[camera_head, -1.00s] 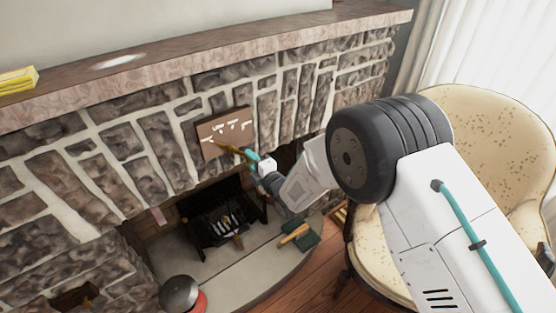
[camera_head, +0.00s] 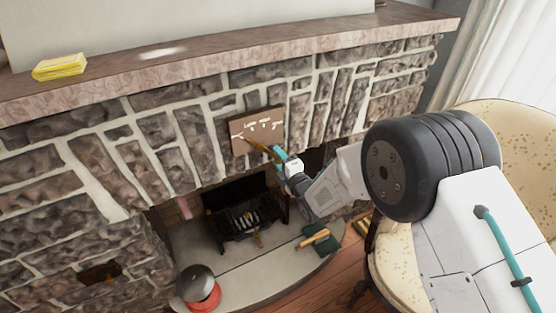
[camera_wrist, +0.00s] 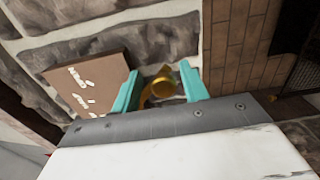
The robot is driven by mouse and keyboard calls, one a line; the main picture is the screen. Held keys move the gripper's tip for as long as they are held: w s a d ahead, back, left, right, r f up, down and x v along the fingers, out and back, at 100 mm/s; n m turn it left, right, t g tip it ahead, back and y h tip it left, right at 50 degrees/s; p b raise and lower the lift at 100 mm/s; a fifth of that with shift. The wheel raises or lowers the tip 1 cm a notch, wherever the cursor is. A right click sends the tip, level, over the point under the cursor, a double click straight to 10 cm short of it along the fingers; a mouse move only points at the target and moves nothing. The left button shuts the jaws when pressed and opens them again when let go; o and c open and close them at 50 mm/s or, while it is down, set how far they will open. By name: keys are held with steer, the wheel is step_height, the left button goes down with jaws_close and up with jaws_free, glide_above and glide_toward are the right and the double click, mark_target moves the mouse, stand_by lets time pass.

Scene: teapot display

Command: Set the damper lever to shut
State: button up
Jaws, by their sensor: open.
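The damper lever is brass-coloured, and its rounded end (camera_wrist: 163,87) shows between the fingers in the wrist view. In the head view the lever (camera_head: 262,148) runs from the lower part of a brown plate (camera_head: 252,124) with white markings, on the stone fireplace front. The plate also shows in the wrist view (camera_wrist: 100,80). My gripper (camera_head: 277,156) has teal fingers and is at the lever's end. In the wrist view my gripper (camera_wrist: 160,88) is open, with one finger on each side of the lever. I cannot tell whether either finger touches it.
The stone mantel (camera_head: 210,68) runs above, with a yellow cloth (camera_head: 60,67) on it. Below is the firebox with a black grate (camera_head: 245,219). A red and dark round object (camera_head: 200,290) and a green item (camera_head: 322,238) sit on the hearth. A cream armchair (camera_head: 520,150) stands right.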

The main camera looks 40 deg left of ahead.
steer(key=v, duration=0.7)
steer(key=shift+s+d, duration=0.2)
steer(key=shift+d, duration=0.15)
